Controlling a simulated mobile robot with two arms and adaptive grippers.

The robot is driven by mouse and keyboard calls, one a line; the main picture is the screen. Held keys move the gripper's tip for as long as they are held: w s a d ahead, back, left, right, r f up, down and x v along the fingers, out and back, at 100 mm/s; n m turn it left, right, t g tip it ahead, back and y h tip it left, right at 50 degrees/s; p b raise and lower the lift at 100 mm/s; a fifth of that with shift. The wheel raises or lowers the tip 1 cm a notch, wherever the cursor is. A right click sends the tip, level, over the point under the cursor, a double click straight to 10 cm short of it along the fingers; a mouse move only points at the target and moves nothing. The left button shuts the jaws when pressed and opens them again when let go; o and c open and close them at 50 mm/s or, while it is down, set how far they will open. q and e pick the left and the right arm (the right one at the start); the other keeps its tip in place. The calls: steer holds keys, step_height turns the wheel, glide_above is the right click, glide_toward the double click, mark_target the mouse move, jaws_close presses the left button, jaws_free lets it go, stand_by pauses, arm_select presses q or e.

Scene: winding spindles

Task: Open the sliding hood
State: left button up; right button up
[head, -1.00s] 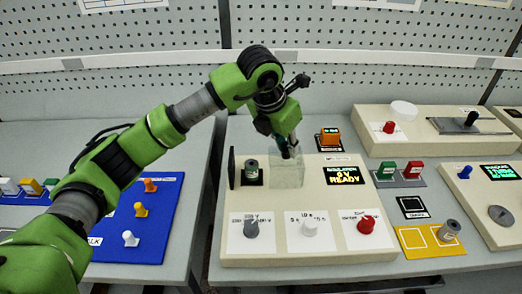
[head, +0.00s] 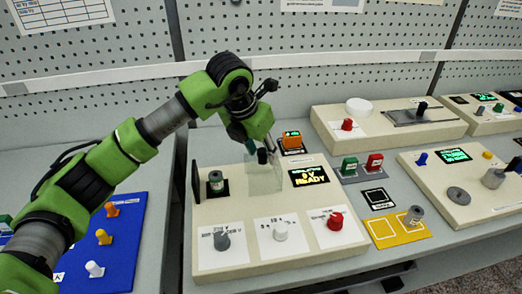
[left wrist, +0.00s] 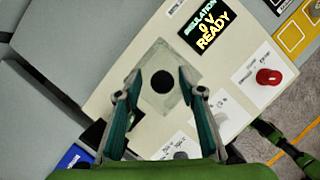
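The sliding hood (head: 264,178) is a clear, box-like cover with a dark knob on top. It stands on the cream panel, right of a dark spool (head: 216,183). In the left wrist view the hood (left wrist: 162,106) is a pale see-through square with its round black knob (left wrist: 162,82) in the middle. My left gripper (head: 258,148) is above the hood, pointing down. In the left wrist view its two teal fingers are apart, one on each side of the knob, with gaps. Whether they reach knob height is unclear. Green and black parts at that view's lower right may belong to my right arm.
The cream panel (head: 285,262) has grey, white and red (head: 335,220) knobs in front and a lit display (head: 309,176). A dark upright plate (head: 196,181) stands at its left. A blue board (head: 120,262) lies left.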

arm_select(q)
steer(key=v, duration=1.2)
